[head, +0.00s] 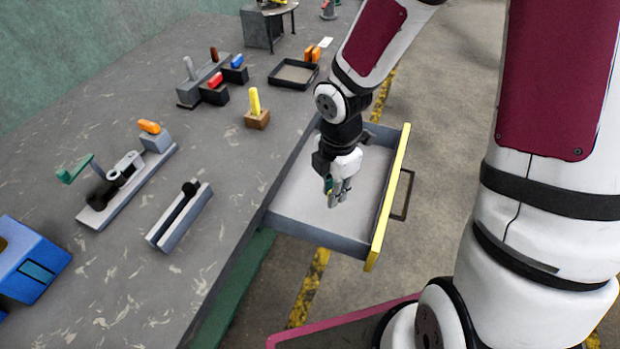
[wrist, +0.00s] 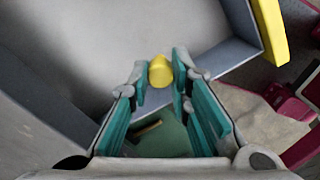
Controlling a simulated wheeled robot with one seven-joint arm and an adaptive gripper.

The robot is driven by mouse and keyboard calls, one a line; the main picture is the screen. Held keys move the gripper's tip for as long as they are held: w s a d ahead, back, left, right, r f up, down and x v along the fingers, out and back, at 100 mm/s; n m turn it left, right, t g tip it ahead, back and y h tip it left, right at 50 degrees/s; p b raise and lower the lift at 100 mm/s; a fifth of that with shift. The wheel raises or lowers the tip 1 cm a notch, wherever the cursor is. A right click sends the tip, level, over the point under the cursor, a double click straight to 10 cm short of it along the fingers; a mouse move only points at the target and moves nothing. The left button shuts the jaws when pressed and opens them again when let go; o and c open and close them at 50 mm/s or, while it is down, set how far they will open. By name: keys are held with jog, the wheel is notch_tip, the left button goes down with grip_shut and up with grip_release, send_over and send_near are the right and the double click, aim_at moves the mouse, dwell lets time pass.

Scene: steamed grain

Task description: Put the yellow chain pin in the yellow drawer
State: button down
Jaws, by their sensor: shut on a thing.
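The yellow drawer (head: 389,200) is pulled open from the bench. It has a yellow front, grey walls and a pale floor with nothing visible on it; its yellow front also shows in the wrist view (wrist: 268,30). My gripper (head: 338,197) is over the drawer's interior, pointing down. In the wrist view, its green-padded fingers are shut on a yellow rounded piece (wrist: 161,71), seen end-on, which looks like the yellow chain pin. The head view does not show the held piece clearly. I cannot tell its exact height above the drawer floor.
On the bench, a yellow upright piece (head: 255,101) stands in a wooden block (head: 257,119). A black tray (head: 293,74), grey fixtures with colored handles, a rail (head: 180,217) and a blue box (head: 28,262) are there too. The drawer handle (head: 405,196) sticks out over the floor.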

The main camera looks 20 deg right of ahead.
jog(key=shift+s+f+n+b, duration=0.25)
jog(key=shift+f+n+b, duration=0.2)
jog(key=shift+f, duration=0.2)
jog(key=shift+s+f+n+b, duration=0.25)
jog(key=shift+f+n+b, duration=0.15)
jog(key=shift+f, duration=0.2)
jog(key=shift+w, duration=0.15)
jog(key=w, duration=0.5)
jog(key=w+d+f+b, duration=0.1)
jog(key=w, duration=0.4)
jog(key=w+d, duration=0.1)
jog(key=w, duration=0.4)
jog(key=shift+w+f, duration=0.15)
jog(key=shift+f, duration=0.15)
jog(key=shift+f+b, duration=0.5)
jog(key=shift+f, duration=1.2)
jog(key=shift+f, duration=0.15)
jog(key=c, duration=1.5)
grip_release()
